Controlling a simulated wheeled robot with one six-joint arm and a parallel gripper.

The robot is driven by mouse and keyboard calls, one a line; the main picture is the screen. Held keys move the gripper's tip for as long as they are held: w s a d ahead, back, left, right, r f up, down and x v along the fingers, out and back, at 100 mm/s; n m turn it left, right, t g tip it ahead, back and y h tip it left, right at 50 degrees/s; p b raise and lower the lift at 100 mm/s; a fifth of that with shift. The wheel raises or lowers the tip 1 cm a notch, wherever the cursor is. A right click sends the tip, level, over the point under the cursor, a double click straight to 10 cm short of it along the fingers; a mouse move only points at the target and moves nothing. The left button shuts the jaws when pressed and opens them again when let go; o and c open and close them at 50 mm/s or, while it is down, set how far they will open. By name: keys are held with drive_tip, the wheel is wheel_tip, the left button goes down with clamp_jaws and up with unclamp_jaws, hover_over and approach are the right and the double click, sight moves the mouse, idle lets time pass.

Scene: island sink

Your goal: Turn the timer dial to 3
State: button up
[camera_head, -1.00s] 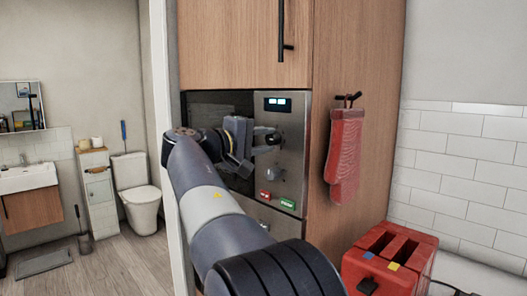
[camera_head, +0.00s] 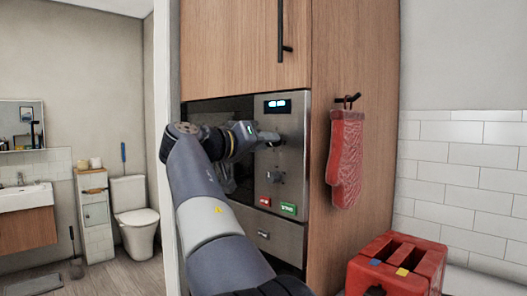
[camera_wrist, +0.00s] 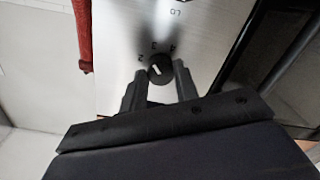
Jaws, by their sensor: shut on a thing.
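The timer dial (camera_wrist: 158,73) is a small black knob with a white pointer mark on a steel panel, seen in the wrist view. The marks 2, 3, 4 and LO are printed around it. The pointer leans up and left, toward the side of 2 and 3; its exact setting is hard to read. My gripper (camera_wrist: 160,81) is shut on the dial, one finger on each side. In the head view my gripper (camera_head: 271,136) reaches the upper part of the steel oven panel (camera_head: 291,152), hiding the dial there.
A lower knob (camera_head: 275,176) sits under my gripper, above red (camera_head: 265,200) and green (camera_head: 288,208) buttons. A lit display (camera_head: 277,106) is above.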

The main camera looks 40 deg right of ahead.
drive_tip(key=shift+f+m+b, duration=0.2)
drive_tip(key=shift+m+b, duration=0.4)
drive_tip(key=shift+m, duration=0.6)
drive_tip(key=o, duration=1)
drive_tip(key=shift+r, duration=0.15)
drive_tip(key=a, duration=0.7)
drive_tip(key=s+a, duration=0.1)
drive_tip(key=a, duration=0.2)
drive_tip(key=shift+s+a+r+b, duration=0.1)
drive_tip(key=shift+a+b, duration=0.2)
drive_tip(key=shift+a, duration=0.1)
drive_tip(key=shift+d, duration=0.1)
drive_tip(key=d, duration=0.3)
drive_tip(key=w+d, duration=0.1)
drive_tip(key=d, duration=0.6)
drive_tip(key=shift+w+d+p, duration=0.15)
drive_tip(key=shift+d+p, duration=0.15)
drive_tip(key=shift+p, duration=0.05)
